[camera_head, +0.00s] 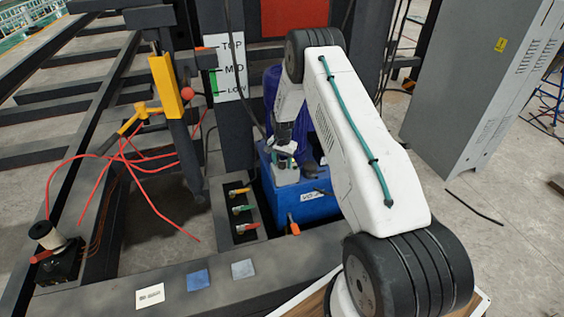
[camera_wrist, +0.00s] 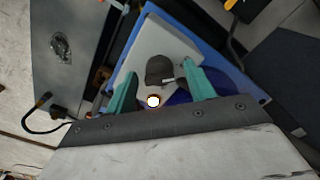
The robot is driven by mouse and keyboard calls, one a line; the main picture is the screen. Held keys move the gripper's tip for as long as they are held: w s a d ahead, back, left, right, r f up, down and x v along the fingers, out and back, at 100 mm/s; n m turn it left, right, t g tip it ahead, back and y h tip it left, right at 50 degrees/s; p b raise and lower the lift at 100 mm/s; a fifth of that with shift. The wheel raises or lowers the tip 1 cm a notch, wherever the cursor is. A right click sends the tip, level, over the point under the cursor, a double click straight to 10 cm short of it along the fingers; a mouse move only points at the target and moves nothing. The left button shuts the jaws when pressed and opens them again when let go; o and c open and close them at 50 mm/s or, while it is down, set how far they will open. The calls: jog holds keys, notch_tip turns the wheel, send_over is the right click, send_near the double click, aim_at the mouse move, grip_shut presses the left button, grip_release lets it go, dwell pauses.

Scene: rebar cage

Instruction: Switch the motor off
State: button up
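A blue tank (camera_head: 300,200) stands behind the front beam in the head view, with a purple-blue cylindrical body, perhaps the motor (camera_head: 272,88), above it, partly behind my arm. A pale grey box (camera_head: 286,175) sits on the tank, below my gripper (camera_head: 284,148). In the wrist view my gripper (camera_wrist: 160,88) has its two green fingers wide apart. A dark rounded knob or cap (camera_wrist: 160,70) on a pale grey plate (camera_wrist: 178,42) shows between and beyond them; contact cannot be told. A small bright white light with an orange rim (camera_wrist: 153,101) shows near the gripper base.
Three small valves with yellow, green and red handles (camera_head: 243,209) stand left of the tank. A level board (camera_head: 231,68) is on the post. A yellow lever assembly (camera_head: 165,85) with red hoses is at left. A grey cabinet (camera_head: 470,85) stands right.

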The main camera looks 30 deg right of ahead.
aim_at(282, 162)
notch_tip(282, 162, up, 8)
jog(key=shift+f, duration=0.1)
dwell(0.4)
dwell(0.5)
jog(key=s+a+r+n+g, duration=0.1)
jog(key=s+a+r+n, duration=0.3)
jog(key=s+r, duration=0.5)
jog(key=s+a+r+n+g, duration=0.1)
jog(key=s+a+r+n, duration=0.1)
jog(key=s+a+r, duration=0.6)
jog(key=s+a+r+n+g, duration=0.1)
jog(key=s+a+r+n, duration=0.15)
jog(key=s+r, duration=0.75)
jog(key=s+a+r+n+t, duration=0.1)
jog(key=s+a+r, duration=0.3)
jog(key=s, duration=0.5)
jog(key=s+a+r+n+t, duration=0.2)
jog(key=s+a+r+t, duration=0.1)
jog(key=s+r, duration=0.5)
jog(key=shift+s+a, duration=0.65)
jog(key=shift+s, duration=0.25)
jog(key=shift+n, duration=0.25)
